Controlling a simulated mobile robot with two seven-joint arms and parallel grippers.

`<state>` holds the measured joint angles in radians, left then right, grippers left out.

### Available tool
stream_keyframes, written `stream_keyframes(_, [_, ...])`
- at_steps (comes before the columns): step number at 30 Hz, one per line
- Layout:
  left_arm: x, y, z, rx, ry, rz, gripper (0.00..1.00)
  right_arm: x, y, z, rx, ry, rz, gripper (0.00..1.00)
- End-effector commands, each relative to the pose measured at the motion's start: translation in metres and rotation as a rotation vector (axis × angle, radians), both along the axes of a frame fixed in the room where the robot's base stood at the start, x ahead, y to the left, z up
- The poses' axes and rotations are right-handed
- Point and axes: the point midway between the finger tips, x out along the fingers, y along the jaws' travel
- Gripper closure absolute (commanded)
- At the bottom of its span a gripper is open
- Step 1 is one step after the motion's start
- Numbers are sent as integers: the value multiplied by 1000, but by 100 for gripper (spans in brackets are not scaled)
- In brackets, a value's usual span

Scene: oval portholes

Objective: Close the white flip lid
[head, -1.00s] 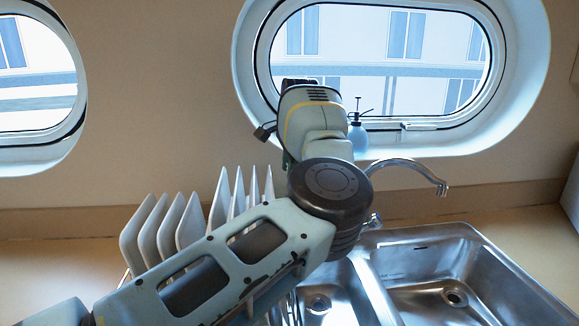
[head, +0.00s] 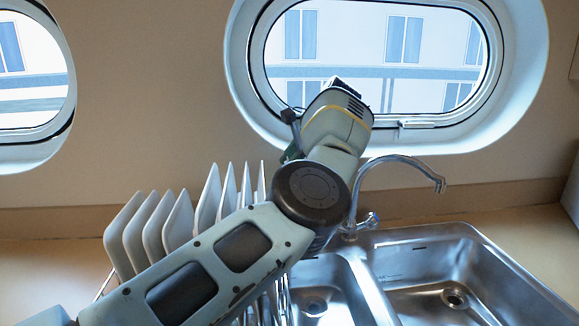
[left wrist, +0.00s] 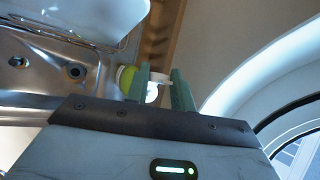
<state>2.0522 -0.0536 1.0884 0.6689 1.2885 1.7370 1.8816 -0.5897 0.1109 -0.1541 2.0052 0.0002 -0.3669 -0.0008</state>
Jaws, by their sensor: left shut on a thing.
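In the left wrist view my left gripper (left wrist: 160,76) has two green fingers with a white part, which looks like the white flip lid (left wrist: 153,92), between them. The gripper is shut on it. A light green, rounded container part (left wrist: 126,77) shows beside the left finger; the rest is hidden by the fingers and the gripper body. In the head view my left arm reaches up to the large porthole, and its wrist hides the fingers and the lid. How far the lid is tilted cannot be told. My right gripper is not in view.
A steel double sink (head: 418,240) with a curved faucet (head: 400,159) lies right of my arm. Several white plates (head: 160,225) stand in a rack at left, close to my forearm. The porthole frame (head: 240,80) is behind the wrist. Counter at far left is clear.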

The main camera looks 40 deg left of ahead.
Motion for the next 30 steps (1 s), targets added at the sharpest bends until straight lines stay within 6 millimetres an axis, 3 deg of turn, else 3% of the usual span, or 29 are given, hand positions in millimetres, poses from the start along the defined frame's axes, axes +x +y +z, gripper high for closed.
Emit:
stream_keyframes(9, [4, -2, -3, 70, 89, -2, 99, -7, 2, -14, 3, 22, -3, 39])
stream_keyframes(26, [4, -3, -1, 85, 107, 0, 99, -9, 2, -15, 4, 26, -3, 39])
stream_keyframes(27, [4, -3, -1, 85, 107, 0, 72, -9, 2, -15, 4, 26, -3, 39])
stream_keyframes(30, [4, -3, -1, 85, 107, 0, 59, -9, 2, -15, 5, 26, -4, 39])
